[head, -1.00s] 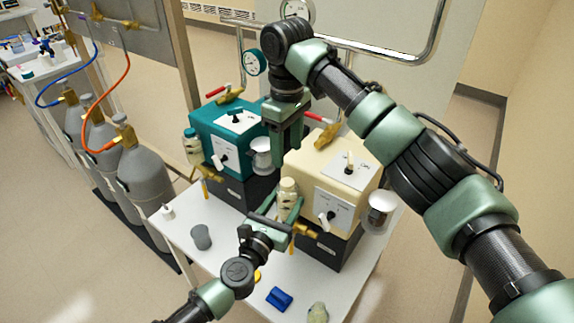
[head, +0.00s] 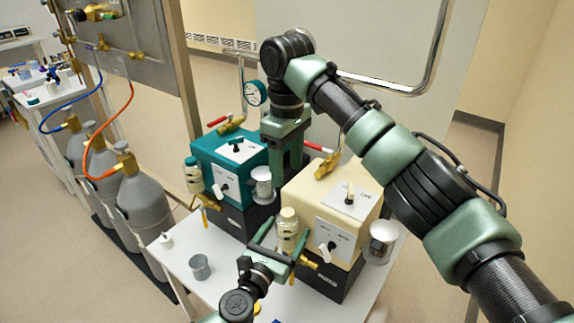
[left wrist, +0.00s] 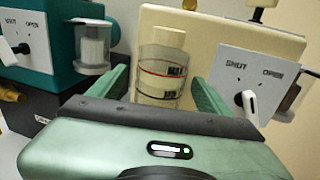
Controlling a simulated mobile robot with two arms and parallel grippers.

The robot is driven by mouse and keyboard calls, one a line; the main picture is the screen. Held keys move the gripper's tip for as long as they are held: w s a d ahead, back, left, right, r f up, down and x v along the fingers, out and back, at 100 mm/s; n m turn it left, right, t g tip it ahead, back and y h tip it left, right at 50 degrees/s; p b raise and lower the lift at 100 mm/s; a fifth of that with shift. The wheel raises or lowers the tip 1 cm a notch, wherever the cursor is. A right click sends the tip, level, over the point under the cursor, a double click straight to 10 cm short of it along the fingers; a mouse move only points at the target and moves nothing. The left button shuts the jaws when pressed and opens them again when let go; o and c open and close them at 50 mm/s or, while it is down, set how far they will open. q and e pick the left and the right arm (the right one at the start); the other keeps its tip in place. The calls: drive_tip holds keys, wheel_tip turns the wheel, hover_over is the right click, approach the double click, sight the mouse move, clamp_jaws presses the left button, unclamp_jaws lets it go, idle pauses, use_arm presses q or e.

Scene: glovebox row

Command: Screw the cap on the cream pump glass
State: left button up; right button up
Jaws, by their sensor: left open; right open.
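The cream pump (head: 345,193) stands on the white table, right of the teal pump. Its glass (head: 287,238), a clear cylinder, is on its left front side, with a cream cap (head: 288,214) on top. In the left wrist view the glass (left wrist: 160,75) shows MAX and MIN marks, and the cap (left wrist: 162,37) sits upright on it; how tight it is cannot be told. My left gripper (head: 281,239) is open, with one finger on each side of the glass. My right gripper (head: 284,160) is open and empty, hanging between the two pumps.
The teal pump (head: 228,158) has its own glass (head: 193,178). A grey cup (head: 200,267) and a small white bottle (head: 166,240) stand on the table (head: 175,262). Gas cylinders (head: 145,205) stand at the left.

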use_arm(q)
drive_tip(key=v, duration=0.7)
drive_tip(key=shift+s+a, duration=0.2)
drive_tip(key=shift+s, duration=0.1)
